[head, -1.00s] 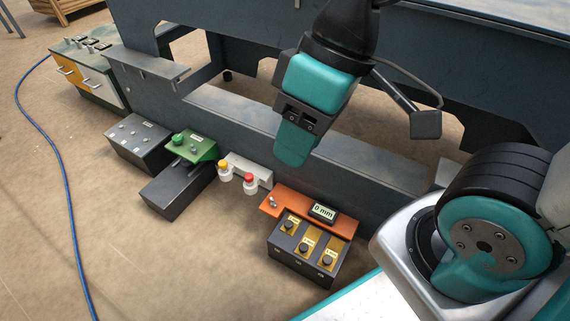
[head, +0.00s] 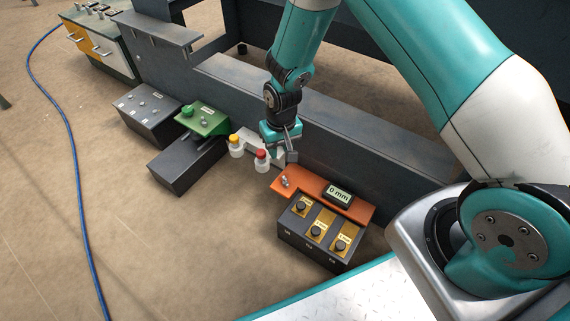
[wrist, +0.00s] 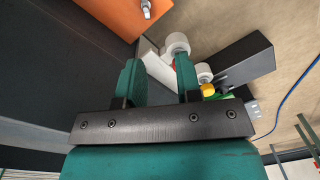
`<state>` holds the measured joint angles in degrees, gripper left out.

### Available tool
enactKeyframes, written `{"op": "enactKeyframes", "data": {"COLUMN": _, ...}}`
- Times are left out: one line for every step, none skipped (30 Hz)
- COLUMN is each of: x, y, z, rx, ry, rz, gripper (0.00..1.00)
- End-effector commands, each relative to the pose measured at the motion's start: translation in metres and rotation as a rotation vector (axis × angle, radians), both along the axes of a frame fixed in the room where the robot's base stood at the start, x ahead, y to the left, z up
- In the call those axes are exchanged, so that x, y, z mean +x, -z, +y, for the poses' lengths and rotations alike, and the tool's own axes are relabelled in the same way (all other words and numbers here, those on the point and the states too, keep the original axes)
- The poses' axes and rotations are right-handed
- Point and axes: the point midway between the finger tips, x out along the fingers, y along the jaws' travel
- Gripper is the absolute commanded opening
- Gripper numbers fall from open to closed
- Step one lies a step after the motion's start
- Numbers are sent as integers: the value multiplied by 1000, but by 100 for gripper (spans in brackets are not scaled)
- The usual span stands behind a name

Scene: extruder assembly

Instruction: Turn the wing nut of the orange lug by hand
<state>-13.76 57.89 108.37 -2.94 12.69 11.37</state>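The orange lug (head: 318,186) is a flat plate with a display reading "0 mm". Its small metal wing nut (head: 285,181) sits at the plate's left end. In the wrist view the orange lug (wrist: 108,14) is at the top edge, and the wing nut (wrist: 147,9) is partly cut off by the frame. My gripper (head: 281,136) is above and slightly behind the wing nut, over the white holder, and apart from both. In the wrist view my gripper (wrist: 156,72) has its two teal fingers spread, with nothing between them. The fingertips are hard to make out in the head view.
A white holder (head: 244,147) with a yellow button (head: 234,139) and a red button (head: 261,155) stands just left of the lug. A dark box with gold plates (head: 313,238) is in front of the lug. A green-topped unit (head: 202,121) is further left. A dark beam (head: 330,120) runs behind.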

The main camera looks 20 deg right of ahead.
Motion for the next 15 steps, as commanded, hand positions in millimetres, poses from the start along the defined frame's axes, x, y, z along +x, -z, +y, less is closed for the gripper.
{"op": "enactKeyframes", "data": {"x": -1, "y": 24, "z": -5, "rx": -16, "ry": 12, "rz": 7, "gripper": 32}}
{"op": "enactKeyframes", "data": {"x": -1, "y": 33, "z": -7, "rx": -24, "ry": 17, "rz": 8, "gripper": 32}}
{"op": "enactKeyframes", "data": {"x": -1, "y": 43, "z": -9, "rx": -33, "ry": 24, "rz": 7, "gripper": 32}}
{"op": "enactKeyframes", "data": {"x": -1, "y": 50, "z": -11, "rx": -39, "ry": 28, "rz": 6, "gripper": 32}}
{"op": "enactKeyframes", "data": {"x": -2, "y": 55, "z": -12, "rx": -43, "ry": 31, "rz": 6, "gripper": 32}}
{"op": "enactKeyframes", "data": {"x": -2, "y": 60, "z": -14, "rx": -47, "ry": 35, "rz": 6, "gripper": 32}}
{"op": "enactKeyframes", "data": {"x": -2, "y": 64, "z": -14, "rx": -50, "ry": 37, "rz": 7, "gripper": 32}}
{"op": "enactKeyframes", "data": {"x": -3, "y": 66, "z": -15, "rx": -52, "ry": 38, "rz": 6, "gripper": 32}}
{"op": "enactKeyframes", "data": {"x": -3, "y": 69, "z": -15, "rx": -53, "ry": 39, "rz": 6, "gripper": 32}}
{"op": "enactKeyframes", "data": {"x": -3, "y": 72, "z": -15, "rx": -53, "ry": 39, "rz": 5, "gripper": 32}}
{"op": "enactKeyframes", "data": {"x": -2, "y": 74, "z": -15, "rx": -54, "ry": 39, "rz": 5, "gripper": 32}}
{"op": "enactKeyframes", "data": {"x": -2, "y": 77, "z": -15, "rx": -54, "ry": 39, "rz": 5, "gripper": 32}}
{"op": "enactKeyframes", "data": {"x": -2, "y": 80, "z": -15, "rx": -53, "ry": 39, "rz": 5, "gripper": 32}}
{"op": "enactKeyframes", "data": {"x": -3, "y": 84, "z": -15, "rx": -53, "ry": 39, "rz": 5, "gripper": 32}}
{"op": "enactKeyframes", "data": {"x": -3, "y": 88, "z": -15, "rx": -53, "ry": 39, "rz": 6, "gripper": 32}}
